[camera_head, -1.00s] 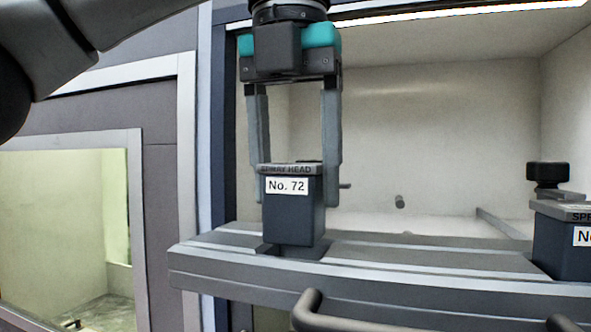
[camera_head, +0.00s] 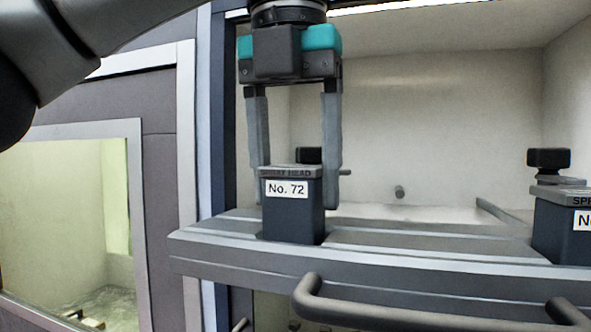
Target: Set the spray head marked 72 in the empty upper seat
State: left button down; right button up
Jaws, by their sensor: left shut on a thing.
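The spray head marked No. 72 (camera_head: 292,215) is a dark grey block with a lighter cap and a white label. It stands upright at the left end of the grey rail (camera_head: 400,265), its base at the rail's top. My left gripper (camera_head: 297,198) comes down from above and is shut on the spray head, one finger on each side. The seat under the block is hidden, so I cannot tell how fully it sits. My right gripper is not in view.
Another spray head (camera_head: 562,240) stands on the rail at the right, its label cut off and a black knob (camera_head: 548,160) above it. A handle bar (camera_head: 365,312) runs below the rail's front. A lit window (camera_head: 65,220) is at left. The rail's middle is clear.

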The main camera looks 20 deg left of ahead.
pick_arm(q)
jog(key=shift+f, duration=0.5)
grip_release()
dwell(0.3)
notch_tip(320, 180, up, 3)
jog(key=shift+s+f, duration=0.1)
jog(key=shift+f, duration=0.1)
jog(key=shift+s+r, duration=0.2)
jog(key=shift+r, duration=1)
jog(key=shift+s+r, duration=0.15)
jog(key=shift+r, duration=1.05)
